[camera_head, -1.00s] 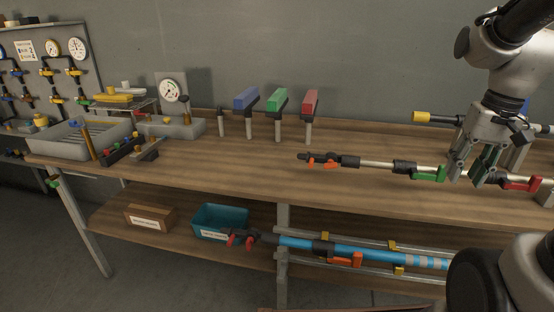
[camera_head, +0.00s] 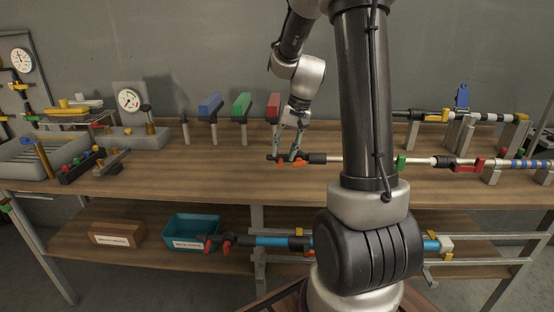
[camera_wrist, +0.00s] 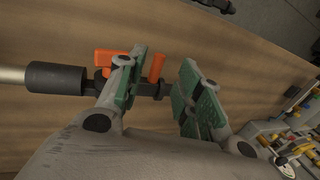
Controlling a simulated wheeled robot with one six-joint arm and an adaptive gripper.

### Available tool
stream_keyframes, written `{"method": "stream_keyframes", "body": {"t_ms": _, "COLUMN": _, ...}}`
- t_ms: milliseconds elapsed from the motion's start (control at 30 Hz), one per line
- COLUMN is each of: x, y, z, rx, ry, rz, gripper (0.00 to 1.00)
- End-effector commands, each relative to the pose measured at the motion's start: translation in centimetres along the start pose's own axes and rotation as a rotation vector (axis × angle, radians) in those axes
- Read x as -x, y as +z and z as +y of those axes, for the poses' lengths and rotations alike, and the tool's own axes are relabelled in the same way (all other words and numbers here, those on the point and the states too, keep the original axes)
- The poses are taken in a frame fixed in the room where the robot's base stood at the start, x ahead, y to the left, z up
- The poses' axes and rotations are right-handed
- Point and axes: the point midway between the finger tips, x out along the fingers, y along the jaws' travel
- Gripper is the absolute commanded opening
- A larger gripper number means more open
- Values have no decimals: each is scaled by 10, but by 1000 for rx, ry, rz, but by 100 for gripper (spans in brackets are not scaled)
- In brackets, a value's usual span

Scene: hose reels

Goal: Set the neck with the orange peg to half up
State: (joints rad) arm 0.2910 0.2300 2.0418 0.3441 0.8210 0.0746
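A pole lies along the bench top, with a dark end fitting, the neck (camera_head: 316,158), at its left end. Orange pieces (camera_head: 297,163) sit on this neck. In the wrist view the neck (camera_wrist: 55,77) shows a black sleeve with an orange block (camera_wrist: 108,60) and an upright orange peg (camera_wrist: 156,67). My gripper (camera_head: 287,152) is over this end, pointing down. In the wrist view my gripper (camera_wrist: 160,95) has its green-padded fingers apart. One finger stands between the two orange pieces and covers part of the neck. The upright orange peg shows in the gap between the fingers.
Blue (camera_head: 210,104), green (camera_head: 242,104) and red (camera_head: 273,105) blocks on posts stand behind the neck. A green clip (camera_head: 401,163) and red clip (camera_head: 468,165) are farther right on the pole. A grey tray (camera_head: 25,164) is at left. My arm hides the middle right.

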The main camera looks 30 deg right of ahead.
Motion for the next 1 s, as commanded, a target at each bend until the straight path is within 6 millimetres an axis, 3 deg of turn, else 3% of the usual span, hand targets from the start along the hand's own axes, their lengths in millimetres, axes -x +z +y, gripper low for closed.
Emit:
{"method": "stream_keyframes", "body": {"t_ms": 233, "x": -33, "y": 0, "z": 0, "rx": 1, "ry": 1, "rz": -1, "gripper": 35}}
{"method": "stream_keyframes", "body": {"t_ms": 567, "x": -38, "y": 0, "z": 0, "rx": 1, "ry": 0, "rz": 1, "gripper": 35}}
{"method": "stream_keyframes", "body": {"t_ms": 767, "x": -38, "y": 0, "z": 0, "rx": 1, "ry": 0, "rz": 1, "gripper": 1}}
{"method": "stream_keyframes", "body": {"t_ms": 1000, "x": -38, "y": 0, "z": 0, "rx": 1, "ry": -1, "rz": 1, "gripper": 0}}
